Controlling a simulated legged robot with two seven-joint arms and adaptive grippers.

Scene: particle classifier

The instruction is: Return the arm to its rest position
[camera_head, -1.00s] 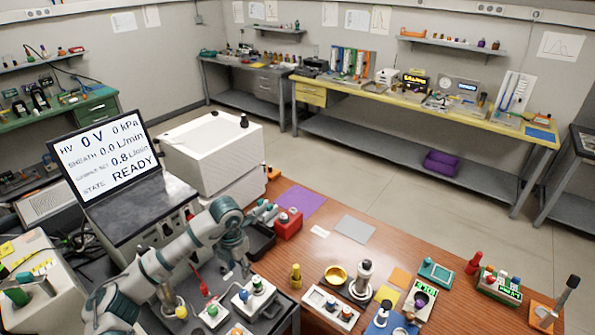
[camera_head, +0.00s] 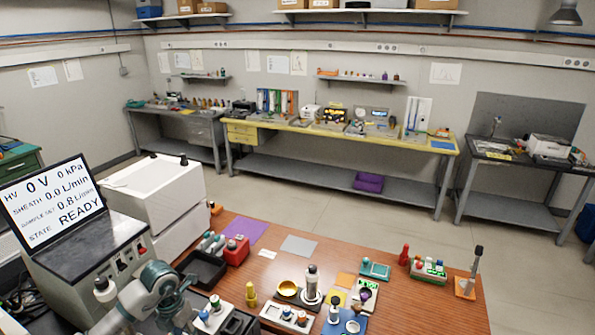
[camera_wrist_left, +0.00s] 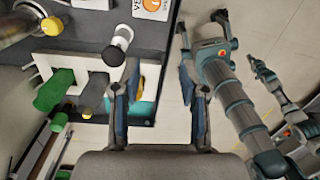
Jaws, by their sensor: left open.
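My left arm (camera_head: 155,285) is folded at the lower left of the head view, beside the console. Its fingers are not clear there. In the left wrist view my left gripper (camera_wrist_left: 158,95) has its two fingers wide apart with nothing between them. A black-topped white knob (camera_wrist_left: 116,46) is just beyond the left finger, and a dark bench surface with its edge lies past it. I cannot make out my right gripper in the head view.
The console screen (camera_head: 50,202) reads READY. Teal-grey jointed limbs (camera_wrist_left: 230,95) fill the right of the wrist view. Open floor lies behind the table.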

